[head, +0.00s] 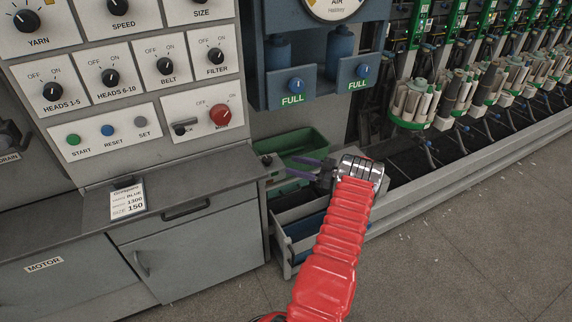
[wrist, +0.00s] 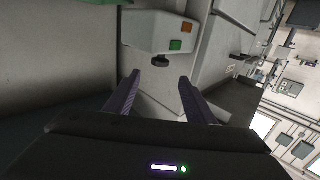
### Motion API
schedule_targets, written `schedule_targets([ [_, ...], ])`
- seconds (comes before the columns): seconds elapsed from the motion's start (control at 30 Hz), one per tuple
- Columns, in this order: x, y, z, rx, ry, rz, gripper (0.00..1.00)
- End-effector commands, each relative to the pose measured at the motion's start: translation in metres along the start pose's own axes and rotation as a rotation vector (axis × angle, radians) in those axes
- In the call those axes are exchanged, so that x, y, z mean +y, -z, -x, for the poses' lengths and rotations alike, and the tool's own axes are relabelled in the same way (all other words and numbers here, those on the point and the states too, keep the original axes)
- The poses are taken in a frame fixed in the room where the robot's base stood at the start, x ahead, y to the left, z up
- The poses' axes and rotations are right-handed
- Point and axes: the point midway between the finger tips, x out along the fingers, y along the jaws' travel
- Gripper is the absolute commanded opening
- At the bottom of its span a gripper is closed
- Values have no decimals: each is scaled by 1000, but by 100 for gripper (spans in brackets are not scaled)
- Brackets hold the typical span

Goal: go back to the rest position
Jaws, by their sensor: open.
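My red arm reaches up from the bottom of the head view to my gripper (head: 303,166), which points left over the open drawer area beside the grey cabinet. In the wrist view my gripper (wrist: 158,92) shows two dark purple fingers spread apart with nothing between them. Beyond the fingertips is a pale housing (wrist: 160,32) with a green square, an orange square and a dark knob under it. I cannot tell whether the fingertips touch anything.
The control panel (head: 140,80) with knobs and buttons is at the left above the cabinet (head: 190,255). A green bin (head: 305,145) lies behind my gripper, and an open drawer (head: 285,265) is below it. Winding heads (head: 410,100) line the right. Floor (head: 480,250) at right is clear.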

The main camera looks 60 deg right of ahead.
Motion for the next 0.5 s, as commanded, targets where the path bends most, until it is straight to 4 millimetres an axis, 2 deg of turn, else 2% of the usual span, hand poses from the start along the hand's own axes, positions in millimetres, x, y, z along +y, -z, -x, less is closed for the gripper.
schedule_targets([
  [0.13, 0, 0, 10, -1, 0, 0, 50],
  [0.5, 0, 0, 11, -1, 0, 0, 50],
])
